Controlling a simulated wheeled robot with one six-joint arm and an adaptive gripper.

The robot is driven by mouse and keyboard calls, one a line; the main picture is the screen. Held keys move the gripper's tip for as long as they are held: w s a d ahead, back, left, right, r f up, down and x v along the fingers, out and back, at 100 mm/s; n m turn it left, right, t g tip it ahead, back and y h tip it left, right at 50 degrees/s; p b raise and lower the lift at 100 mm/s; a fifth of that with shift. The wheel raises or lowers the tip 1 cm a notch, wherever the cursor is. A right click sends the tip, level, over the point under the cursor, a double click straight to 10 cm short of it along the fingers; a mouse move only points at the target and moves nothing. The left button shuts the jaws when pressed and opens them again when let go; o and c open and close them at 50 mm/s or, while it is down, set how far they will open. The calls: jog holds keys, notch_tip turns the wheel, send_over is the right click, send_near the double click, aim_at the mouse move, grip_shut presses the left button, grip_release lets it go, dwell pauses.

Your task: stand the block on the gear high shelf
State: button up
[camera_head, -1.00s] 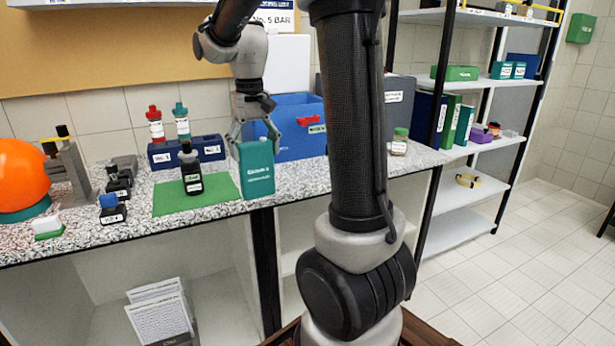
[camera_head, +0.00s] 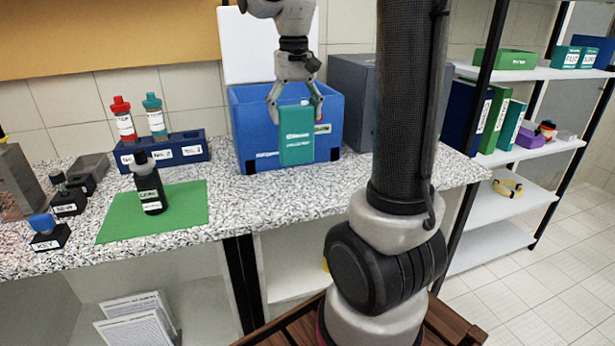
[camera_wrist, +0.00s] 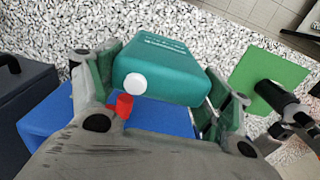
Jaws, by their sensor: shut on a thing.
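The block is a teal green box with white lettering (camera_head: 296,135). My gripper (camera_head: 296,103) is shut on it near its top and holds it upright, in front of the blue bin (camera_head: 243,120). In the wrist view the block (camera_wrist: 165,72) sits between my two fingers (camera_wrist: 160,95), with a white round spot on its near end. I cannot tell whether its bottom clears the counter. The shelf rack at the right has several white boards, including an upper one (camera_head: 520,72); no label in view tells which is the gear high shelf.
The speckled counter (camera_head: 260,198) holds a green mat (camera_head: 185,215) with a dark bottle (camera_head: 149,185), a blue rack (camera_head: 185,150) with red-capped and teal-capped bottles, and small black stamps. A grey case (camera_head: 350,85) stands right of the bin. Upper boards hold green and teal boxes.

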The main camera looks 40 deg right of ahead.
aim_at(296, 149)
notch_tip(296, 149, down, 10)
jog(key=shift+d+r, duration=0.1)
jog(key=shift+r, duration=0.1)
jog(key=shift+f, duration=0.1)
jog(key=o, duration=1.7)
jog(key=shift+o, duration=0.2)
